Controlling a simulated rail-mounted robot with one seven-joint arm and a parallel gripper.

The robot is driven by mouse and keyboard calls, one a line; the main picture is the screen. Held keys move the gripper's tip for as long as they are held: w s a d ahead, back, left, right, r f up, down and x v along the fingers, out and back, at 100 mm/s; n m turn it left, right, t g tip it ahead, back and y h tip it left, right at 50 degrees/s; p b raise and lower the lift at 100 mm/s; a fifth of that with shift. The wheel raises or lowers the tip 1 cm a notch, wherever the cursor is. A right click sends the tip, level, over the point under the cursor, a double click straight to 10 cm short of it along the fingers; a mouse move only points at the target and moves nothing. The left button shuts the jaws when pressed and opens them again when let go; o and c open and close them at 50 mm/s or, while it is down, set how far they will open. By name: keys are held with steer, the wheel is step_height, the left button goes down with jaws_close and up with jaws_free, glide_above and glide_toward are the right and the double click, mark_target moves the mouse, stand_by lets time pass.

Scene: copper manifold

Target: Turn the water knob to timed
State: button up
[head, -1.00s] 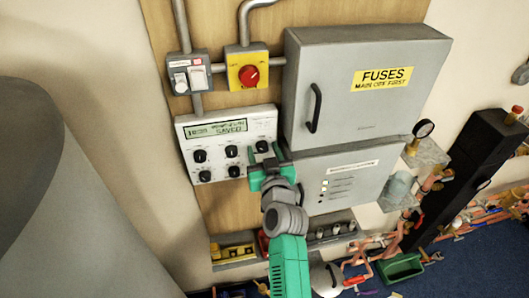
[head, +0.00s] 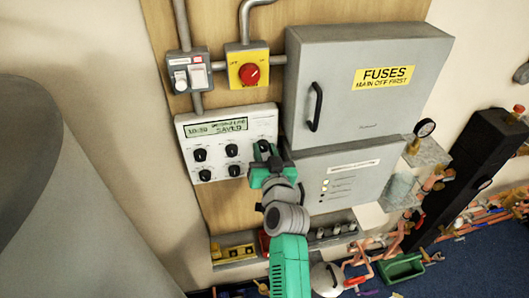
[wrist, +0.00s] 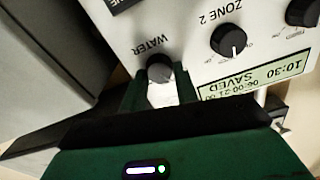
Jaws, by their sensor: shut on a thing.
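The water knob (wrist: 160,70) is a round black knob on a white control panel (head: 217,163), with the word WATER printed beside it in the wrist view. My green gripper (wrist: 160,92) is shut on it, one finger on each side. In the head view my gripper (head: 265,158) is at the panel's right edge and partly hides the knob. I cannot read the knob's pointer or its position marks. The panel's display (wrist: 255,80) shows 10:30 and SAVED.
The zone 2 knob (wrist: 229,40) is close beside the water knob. A grey fuse box (head: 350,100) with a handle and a lower grey box (head: 340,190) stand close to my gripper's right. A yellow box with a red knob (head: 249,74) is above the panel.

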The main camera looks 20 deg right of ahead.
steer(key=m, duration=0.6)
steer(key=shift+d, duration=0.1)
steer(key=shift+m, duration=0.4)
stand_by(0.3)
steer(key=o, duration=1)
steer(key=shift+c, duration=0.2)
steer(key=shift+s, duration=0.15)
steer(key=s+a, duration=0.1)
steer(key=s, duration=0.6)
steer(key=shift+s+a, duration=0.15)
steer(key=shift+s, duration=0.1)
